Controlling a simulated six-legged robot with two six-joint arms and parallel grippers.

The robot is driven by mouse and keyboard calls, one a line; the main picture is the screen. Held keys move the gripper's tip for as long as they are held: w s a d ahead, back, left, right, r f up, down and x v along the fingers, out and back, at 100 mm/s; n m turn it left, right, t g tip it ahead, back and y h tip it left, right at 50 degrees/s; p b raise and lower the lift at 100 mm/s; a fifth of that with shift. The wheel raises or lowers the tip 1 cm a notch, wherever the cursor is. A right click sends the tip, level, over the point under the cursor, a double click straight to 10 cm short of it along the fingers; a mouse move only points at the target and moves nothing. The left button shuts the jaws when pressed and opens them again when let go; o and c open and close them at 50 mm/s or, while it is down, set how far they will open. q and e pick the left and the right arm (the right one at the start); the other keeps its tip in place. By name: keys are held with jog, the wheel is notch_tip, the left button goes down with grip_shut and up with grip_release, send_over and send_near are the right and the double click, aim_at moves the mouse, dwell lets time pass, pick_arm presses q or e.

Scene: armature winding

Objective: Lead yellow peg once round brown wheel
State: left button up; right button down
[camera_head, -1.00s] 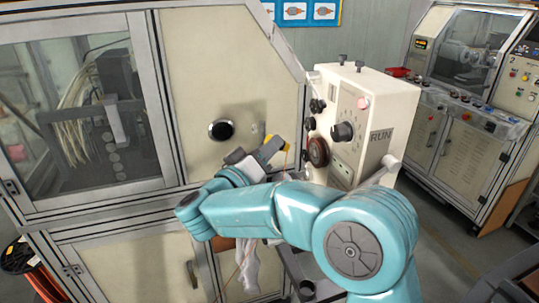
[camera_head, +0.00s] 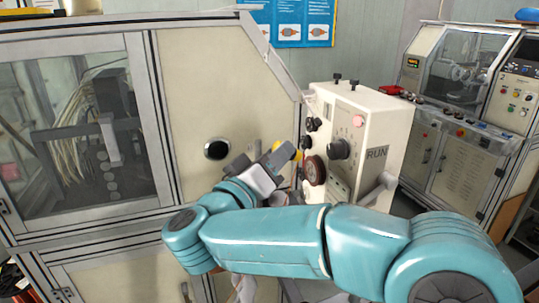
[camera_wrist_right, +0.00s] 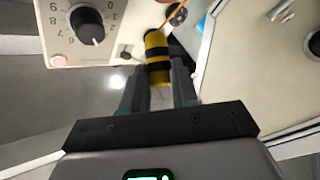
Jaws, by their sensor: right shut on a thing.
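The yellow peg (camera_wrist_right: 157,50) has black bands and is held between the fingers of my right gripper (camera_wrist_right: 158,82) in the wrist view. In the head view the peg (camera_head: 288,150) shows only as a small yellow patch at the tip of my right gripper (camera_head: 276,163). The brown wheel (camera_head: 315,171) is on the face of the white control box, just right of and slightly below the peg. A small gap shows between them in the picture. An orange thread (camera_wrist_right: 174,14) runs up from the peg in the wrist view. My left gripper is out of view.
The white box (camera_head: 368,112) carries knobs, a pink button and a lever (camera_head: 376,191) at its lower right. A large cream cabinet (camera_head: 205,80) with a dark round port (camera_head: 216,149) stands to the left. Another machine (camera_head: 450,130) stands at the back right.

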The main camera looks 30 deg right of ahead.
jog(key=s+f+b, duration=0.3)
jog(key=f+b, duration=0.1)
jog(key=f, duration=0.2)
jog(key=w+f, duration=0.4)
jog(key=w, duration=0.1)
jog(key=shift+w+d+f, duration=0.15)
jog(key=shift+d+f, duration=0.1)
jog(key=shift+f, duration=0.05)
dwell(0.5)
